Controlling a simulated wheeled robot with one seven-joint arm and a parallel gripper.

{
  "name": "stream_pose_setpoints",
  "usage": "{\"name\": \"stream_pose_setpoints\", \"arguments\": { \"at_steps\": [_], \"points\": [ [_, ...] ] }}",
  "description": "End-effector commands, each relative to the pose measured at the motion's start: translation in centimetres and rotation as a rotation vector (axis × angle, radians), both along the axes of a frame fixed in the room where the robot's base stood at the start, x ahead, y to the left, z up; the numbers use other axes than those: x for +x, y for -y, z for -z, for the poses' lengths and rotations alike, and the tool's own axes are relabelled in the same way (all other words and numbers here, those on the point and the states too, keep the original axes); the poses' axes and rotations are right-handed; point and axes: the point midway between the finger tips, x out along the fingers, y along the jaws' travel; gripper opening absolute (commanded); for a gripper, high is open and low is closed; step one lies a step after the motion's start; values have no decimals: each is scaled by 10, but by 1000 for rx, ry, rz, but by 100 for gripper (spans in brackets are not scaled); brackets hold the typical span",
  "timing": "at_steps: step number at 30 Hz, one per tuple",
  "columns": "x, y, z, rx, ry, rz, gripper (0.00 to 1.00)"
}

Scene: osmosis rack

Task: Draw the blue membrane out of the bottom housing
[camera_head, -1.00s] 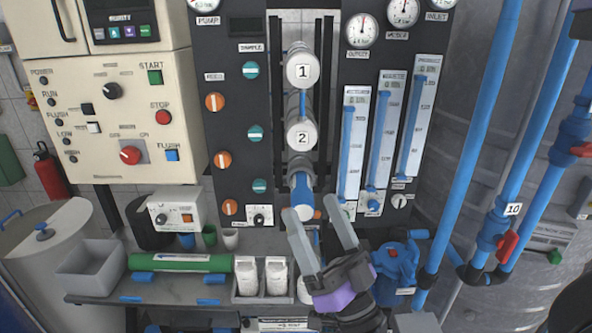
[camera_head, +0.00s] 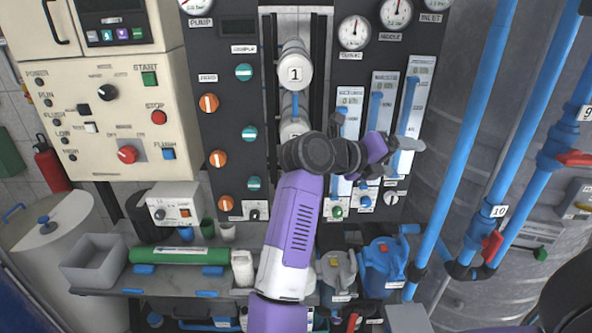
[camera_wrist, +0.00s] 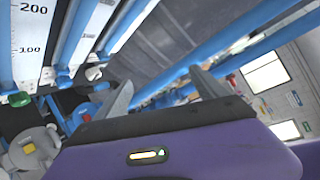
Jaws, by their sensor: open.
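The bottom housing and the blue membrane are hidden in the head view behind my raised arm. Above them, the white-capped housing 1 (camera_head: 295,72) shows clearly, and housing 2 (camera_head: 293,130) shows only in its upper part. My gripper (camera_head: 410,142) is to the right of the housings, in front of the flow meters, pointing right and away from the housing column. In the wrist view my gripper (camera_wrist: 161,84) has its two grey fingers wide apart with nothing between them. Neither the membrane nor the housings can be made out in the wrist view.
Flow meter tubes (camera_head: 379,115) stand close behind my gripper. Blue vertical pipes (camera_head: 470,150) with red valve handles stand to the right. A shelf (camera_head: 130,280) holds a grey bin (camera_head: 93,262) and a green cylinder (camera_head: 178,256). A blue pump (camera_head: 384,265) sits below.

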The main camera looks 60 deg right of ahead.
Motion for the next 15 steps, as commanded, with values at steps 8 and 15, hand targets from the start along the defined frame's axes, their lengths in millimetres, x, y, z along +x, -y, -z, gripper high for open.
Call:
{"name": "stream_pose_setpoints", "arguments": {
  "at_steps": [8,15],
  "points": [
    [99,-32,57,463,461,-90,82],
    [181,-78,61,738,724,-203,82]
  ]
}}
